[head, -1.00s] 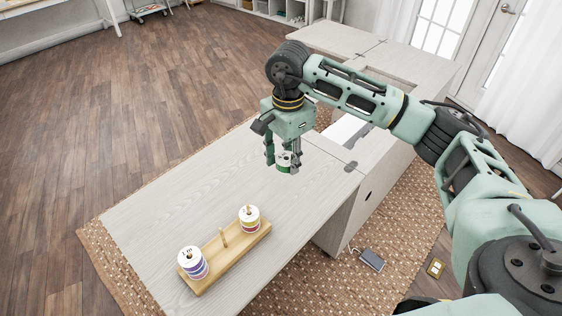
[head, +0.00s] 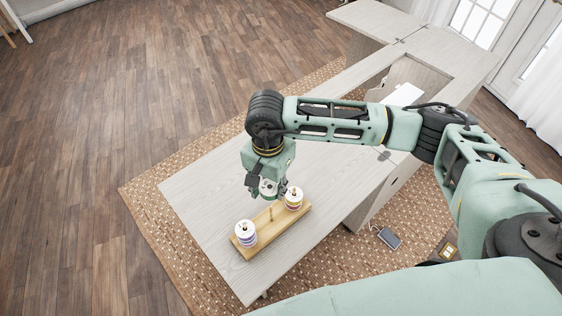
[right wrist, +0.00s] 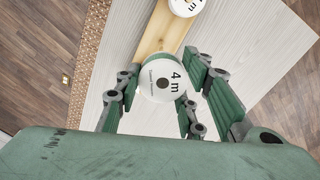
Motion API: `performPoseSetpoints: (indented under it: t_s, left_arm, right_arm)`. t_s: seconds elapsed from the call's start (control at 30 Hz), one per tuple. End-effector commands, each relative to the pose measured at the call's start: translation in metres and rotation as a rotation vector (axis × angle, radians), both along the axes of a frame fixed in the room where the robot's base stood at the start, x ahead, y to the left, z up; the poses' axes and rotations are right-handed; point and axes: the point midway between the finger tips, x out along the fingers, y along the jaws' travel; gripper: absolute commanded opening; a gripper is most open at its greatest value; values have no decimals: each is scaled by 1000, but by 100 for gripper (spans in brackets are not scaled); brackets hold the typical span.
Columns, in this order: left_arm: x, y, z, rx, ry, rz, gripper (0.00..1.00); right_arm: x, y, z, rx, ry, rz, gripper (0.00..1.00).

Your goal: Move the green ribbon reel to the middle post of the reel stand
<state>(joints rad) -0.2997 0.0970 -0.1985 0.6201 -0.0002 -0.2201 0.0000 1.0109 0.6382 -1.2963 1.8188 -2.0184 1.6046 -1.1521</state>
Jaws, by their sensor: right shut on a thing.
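My right gripper (head: 268,190) is shut on the green ribbon reel and holds it near the back edge of the reel stand. The right wrist view shows the green ribbon reel (right wrist: 165,82) from above, its white "4 m" face and centre hole between the fingers. In the head view the gripper mostly hides it. The wooden reel stand (head: 264,238) has a bare middle post (head: 271,214), with a purple-and-white reel (head: 245,234) on its left end and a yellow-banded reel (head: 293,200) on its right end. My left gripper is not in view.
The stand sits on a pale wooden cabinet top (head: 205,195), clear to the left of the stand. A woven rug (head: 160,215) lies below. An open compartment (head: 415,75) is farther back. A small dark device (head: 389,238) lies on the rug.

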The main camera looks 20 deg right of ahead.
Motion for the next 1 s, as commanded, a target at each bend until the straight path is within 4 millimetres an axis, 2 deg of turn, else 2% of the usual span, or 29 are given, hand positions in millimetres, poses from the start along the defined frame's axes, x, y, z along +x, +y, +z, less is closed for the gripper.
performPoseSetpoints:
  t_s: [0.27,0.4,0.57,0.63,1.0]
  left_arm:
    - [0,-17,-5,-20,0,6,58]
    - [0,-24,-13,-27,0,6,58]
    - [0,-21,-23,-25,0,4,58]
    - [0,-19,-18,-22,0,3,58]
    - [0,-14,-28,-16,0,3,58]
  right_arm:
    - [-3,3,-16,1,2,13,16]
    - [-3,2,-32,0,3,12,16]
    - [-4,3,-56,1,4,12,16]
    - [-2,3,-48,1,0,12,16]
    - [-3,2,-56,2,1,11,16]
